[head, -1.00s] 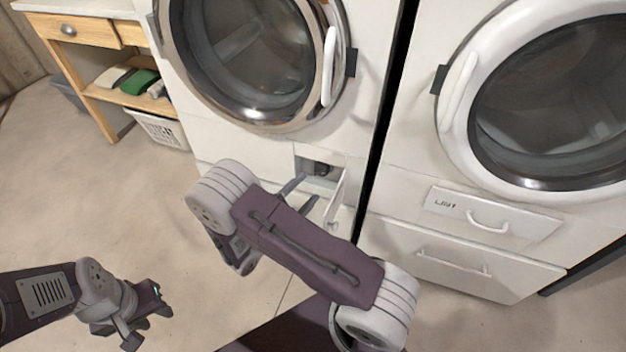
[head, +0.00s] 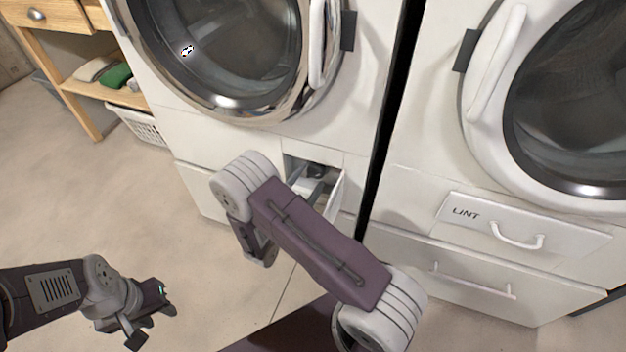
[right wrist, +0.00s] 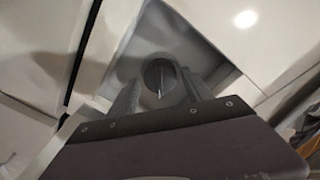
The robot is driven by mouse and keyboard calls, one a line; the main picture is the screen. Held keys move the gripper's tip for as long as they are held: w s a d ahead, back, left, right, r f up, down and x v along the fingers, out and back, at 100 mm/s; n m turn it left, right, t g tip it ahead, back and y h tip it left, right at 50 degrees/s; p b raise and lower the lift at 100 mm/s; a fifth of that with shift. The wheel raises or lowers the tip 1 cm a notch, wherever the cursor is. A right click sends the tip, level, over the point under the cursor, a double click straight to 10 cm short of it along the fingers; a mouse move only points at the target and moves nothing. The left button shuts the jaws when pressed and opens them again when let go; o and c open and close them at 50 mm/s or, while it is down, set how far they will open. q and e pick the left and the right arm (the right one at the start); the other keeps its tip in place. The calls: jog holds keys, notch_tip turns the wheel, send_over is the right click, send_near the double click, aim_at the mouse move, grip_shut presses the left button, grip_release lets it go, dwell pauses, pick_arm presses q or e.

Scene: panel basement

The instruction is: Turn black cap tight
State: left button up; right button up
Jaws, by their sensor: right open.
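The black cap (head: 316,170) sits inside a small open recess low on the left washer's front, partly hidden by my arm and gripper in the head view. In the right wrist view the round, dark cap (right wrist: 159,76) shows clearly, with a pale line mark on its face pointing down the picture. My right gripper (right wrist: 163,92) is open, with one finger on either side of the cap. I cannot tell whether the fingers touch it. In the head view its fingertips (head: 313,188) are at the recess. My left gripper (head: 160,302) hangs low over the floor, away from the cap.
A small white flap (head: 334,200) stands open at the recess's right side. The left washer (head: 352,110) and a second machine with a lint drawer (head: 470,222) stand side by side. A wooden shelf (head: 95,92) and white basket (head: 139,124) are at the left.

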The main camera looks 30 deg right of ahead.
aim_at(315, 172)
jog(key=shift+b+x, duration=0.35)
jog(key=shift+x, duration=0.85)
jog(key=c, duration=1.1)
jog(key=shift+r+m+p, duration=0.25)
jog(key=shift+m+p, duration=0.45)
jog(key=shift+p, duration=0.5)
jog(key=m+p, duration=0.2)
jog(key=shift+r+p, duration=0.1)
jog(key=shift+p, duration=0.3)
jog(key=m+p, duration=0.3)
jog(key=m, duration=0.1)
jog(key=shift+m+y+p, duration=0.35)
jog(key=shift+m+y, duration=0.05)
jog(key=m+p, duration=0.3)
jog(key=m, duration=0.2)
jog(key=shift+s+y, duration=0.15)
jog(key=shift+y, duration=0.25)
jog(key=m+p, duration=0.2)
jog(key=m, duration=0.2)
jog(key=shift+t+y, duration=0.3)
jog(key=shift+m, duration=0.3)
